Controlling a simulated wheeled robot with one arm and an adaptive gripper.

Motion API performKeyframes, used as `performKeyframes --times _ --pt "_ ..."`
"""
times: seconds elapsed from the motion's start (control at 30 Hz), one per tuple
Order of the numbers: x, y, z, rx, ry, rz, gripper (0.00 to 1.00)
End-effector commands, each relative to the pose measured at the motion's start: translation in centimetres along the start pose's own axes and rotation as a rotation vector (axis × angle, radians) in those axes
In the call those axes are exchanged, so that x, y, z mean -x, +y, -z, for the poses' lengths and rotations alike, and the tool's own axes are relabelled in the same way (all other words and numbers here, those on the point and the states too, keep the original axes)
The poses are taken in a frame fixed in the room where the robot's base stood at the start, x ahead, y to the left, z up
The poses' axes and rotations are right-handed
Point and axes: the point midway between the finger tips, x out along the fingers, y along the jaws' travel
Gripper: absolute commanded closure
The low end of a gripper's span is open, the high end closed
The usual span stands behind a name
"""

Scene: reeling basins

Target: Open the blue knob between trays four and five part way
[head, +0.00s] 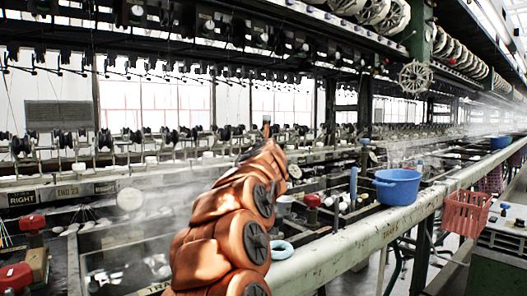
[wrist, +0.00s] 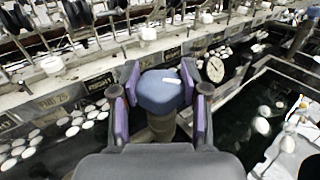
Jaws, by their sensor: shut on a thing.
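In the head view my copper arm reaches in over the basins and hides the held knob; the fingers cannot be made out there. Water trays with floating white cocoons lie on both sides of the knob in the wrist view, the left tray (wrist: 30,160) and the right tray (wrist: 235,110).
A number plate (wrist: 55,98) and a rail run behind the knob. Red knobs (head: 32,222) stand at the left. Reeling machinery hangs overhead.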

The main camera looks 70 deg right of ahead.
Motion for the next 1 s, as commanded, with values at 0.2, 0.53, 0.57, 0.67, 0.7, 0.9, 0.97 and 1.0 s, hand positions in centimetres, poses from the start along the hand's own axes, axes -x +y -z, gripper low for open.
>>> performKeyframes --times 0.2,0.53,0.57,0.67,0.7,0.9,0.97,1.0 --pt "0.04 0.05 -0.18 0.0 -0.003 0.0 0.9" --pt "0.02 0.02 -0.09 -0.001 -0.001 0.0 0.29" --pt "0.02 0.02 -0.09 -0.001 -0.001 0.0 0.29" --pt "0.01 0.02 -0.06 -0.001 -0.001 0.0 0.29" --pt "0.01 0.02 -0.06 -0.001 -0.001 0.0 0.29" --pt "0.21 0.04 -0.04 -0.002 0.0 0.0 0.29" --pt "0.47 0.04 -0.02 -0.002 0.0 0.0 0.29" --pt "0.72 0.03 0.03 -0.002 0.001 0.0 0.29"
